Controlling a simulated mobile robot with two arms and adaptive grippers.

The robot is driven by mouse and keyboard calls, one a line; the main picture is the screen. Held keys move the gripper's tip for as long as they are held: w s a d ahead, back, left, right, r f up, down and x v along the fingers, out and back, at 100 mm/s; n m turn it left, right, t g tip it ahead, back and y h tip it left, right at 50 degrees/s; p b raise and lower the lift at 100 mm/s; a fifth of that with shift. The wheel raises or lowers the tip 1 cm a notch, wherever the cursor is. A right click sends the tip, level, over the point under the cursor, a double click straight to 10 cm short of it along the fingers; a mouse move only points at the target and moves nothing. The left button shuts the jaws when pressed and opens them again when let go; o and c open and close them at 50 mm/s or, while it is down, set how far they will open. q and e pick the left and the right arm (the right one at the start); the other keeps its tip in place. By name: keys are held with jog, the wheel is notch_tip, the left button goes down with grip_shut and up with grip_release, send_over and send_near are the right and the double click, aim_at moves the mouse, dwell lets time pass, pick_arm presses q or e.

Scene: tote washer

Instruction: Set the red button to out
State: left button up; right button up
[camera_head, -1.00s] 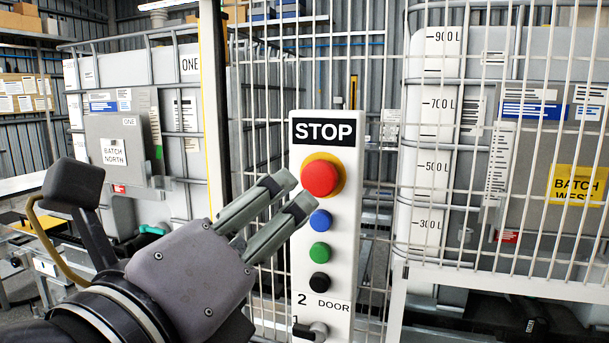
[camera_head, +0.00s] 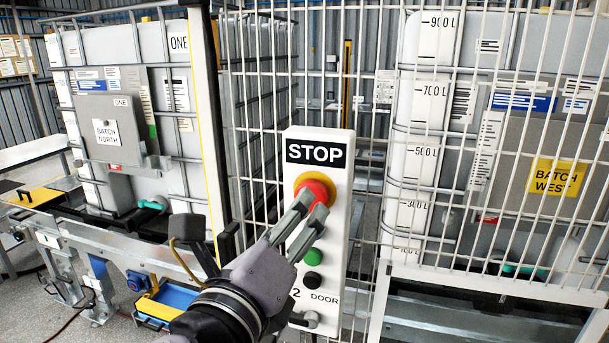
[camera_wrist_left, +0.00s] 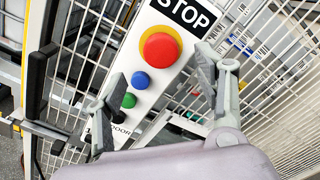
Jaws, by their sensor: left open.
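The red button (camera_head: 317,189) is a round mushroom head on a yellow ring, under the STOP label (camera_head: 317,152) on a white upright panel (camera_head: 338,240). My left gripper (camera_head: 306,204) is in front of the panel, its fingertips overlapping the lower part of the red button in the head view. I cannot tell whether they touch it. In the left wrist view the red button (camera_wrist_left: 161,50) shows whole, beyond and between the two open, empty fingers (camera_wrist_left: 160,82). The blue button (camera_wrist_left: 140,80) and green button (camera_wrist_left: 129,101) show below it. My right gripper is not in view.
A white wire mesh fence (camera_head: 480,150) stands behind the panel, with a large tank labelled BATCH WEST (camera_head: 553,176) behind it. A tank labelled BATCH NORTH (camera_head: 108,130) is at left. A black selector knob (camera_head: 305,319) sits low on the panel.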

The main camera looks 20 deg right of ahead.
pick_arm(q)
jog(key=shift+p+x, duration=1.25)
jog(key=shift+x, duration=3.35)
jog(key=shift+f, duration=0.1)
jog(key=shift+c, duration=0.5)
grip_shut()
jog(key=shift+s, duration=0.1)
